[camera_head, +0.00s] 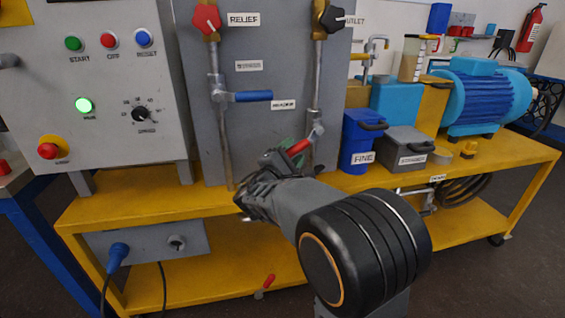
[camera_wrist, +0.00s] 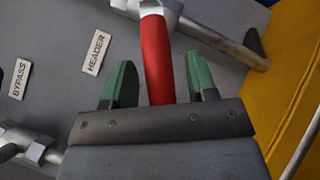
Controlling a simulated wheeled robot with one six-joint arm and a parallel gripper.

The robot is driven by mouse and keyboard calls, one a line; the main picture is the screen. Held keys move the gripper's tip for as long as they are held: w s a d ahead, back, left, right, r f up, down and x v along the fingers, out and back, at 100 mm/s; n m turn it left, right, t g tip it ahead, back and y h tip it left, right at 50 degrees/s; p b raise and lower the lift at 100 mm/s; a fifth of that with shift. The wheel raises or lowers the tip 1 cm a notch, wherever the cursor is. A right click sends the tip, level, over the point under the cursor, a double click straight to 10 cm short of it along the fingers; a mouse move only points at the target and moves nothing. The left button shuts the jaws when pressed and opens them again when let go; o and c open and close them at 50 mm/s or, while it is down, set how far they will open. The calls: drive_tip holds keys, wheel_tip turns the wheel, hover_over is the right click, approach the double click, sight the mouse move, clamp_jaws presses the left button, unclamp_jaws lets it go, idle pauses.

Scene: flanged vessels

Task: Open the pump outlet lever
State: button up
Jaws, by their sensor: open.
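A red lever handle (camera_head: 299,147) sits on the lower part of the right-hand vertical pipe on the grey panel. In the wrist view the red handle (camera_wrist: 156,58) runs between my two green fingertips, with grey gaps on both sides. My gripper (camera_wrist: 158,78) is open around it and not closed on it. In the head view my gripper (camera_head: 288,158) is partly hidden by my own wrist. The handle's far end is hidden behind the gripper body. No label clearly names this lever as the pump outlet.
A red relief knob (camera_head: 206,19) and a black knob (camera_head: 329,16) are above. A blue bin (camera_head: 361,140) and a grey bin (camera_head: 407,146) stand close on the right.

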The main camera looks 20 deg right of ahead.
drive_tip(key=p+v, duration=0.2)
drive_tip(key=v, duration=1.1)
drive_tip(key=shift+a, duration=0.15)
drive_tip(key=shift+s, duration=0.15)
drive_tip(key=shift+c, duration=0.4)
